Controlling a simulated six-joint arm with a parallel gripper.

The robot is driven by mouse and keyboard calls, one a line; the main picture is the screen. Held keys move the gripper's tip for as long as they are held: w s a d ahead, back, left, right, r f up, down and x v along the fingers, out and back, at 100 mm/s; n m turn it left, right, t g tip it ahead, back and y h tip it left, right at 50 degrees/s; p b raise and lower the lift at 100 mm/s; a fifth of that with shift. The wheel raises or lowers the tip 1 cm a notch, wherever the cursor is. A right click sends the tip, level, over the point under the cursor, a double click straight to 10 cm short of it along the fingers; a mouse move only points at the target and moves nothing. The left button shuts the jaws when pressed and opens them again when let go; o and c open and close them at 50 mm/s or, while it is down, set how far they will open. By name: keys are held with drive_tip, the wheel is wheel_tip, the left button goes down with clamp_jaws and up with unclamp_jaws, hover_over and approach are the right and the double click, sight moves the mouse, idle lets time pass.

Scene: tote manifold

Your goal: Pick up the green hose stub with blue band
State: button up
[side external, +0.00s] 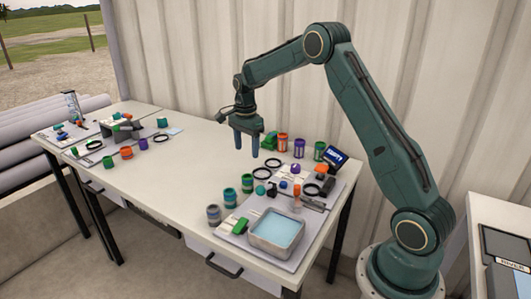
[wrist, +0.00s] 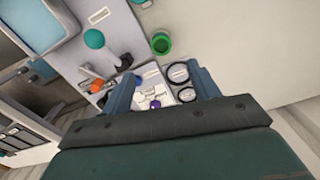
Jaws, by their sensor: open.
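Several greenish hose stubs stand on the table in the side external view. One (side external: 319,150) is at the back right, one (side external: 248,183) and a teal one (side external: 230,198) are near the front middle, and one (side external: 108,162) is at the left. The bands are too small for me to tell which one is blue. My gripper (side external: 246,150) is open, empty and pointing down above the table, apart from every stub. In the wrist view, a green round stub (wrist: 161,46) lies beyond the open fingers (wrist: 163,88); its band is not visible.
A metal tray of pale blue liquid (side external: 277,232) sits at the front right. Orange (side external: 283,142) and purple (side external: 299,148) stubs stand at the back. Black rings (side external: 273,162) and small parts crowd the right. The table's middle (side external: 190,165) is clear.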

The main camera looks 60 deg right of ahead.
sight(248, 176)
wheel_tip(248, 176, down, 8)
drive_tip(key=shift+r, duration=0.25)
drive_tip(key=shift+w+d+f, duration=0.1)
drive_tip(key=shift+f, duration=2.5)
drive_tip(key=c, duration=1.1)
drive_tip(key=shift+r, duration=0.15)
wheel_tip(248, 176, up, 20)
drive_tip(key=shift+f, duration=0.1)
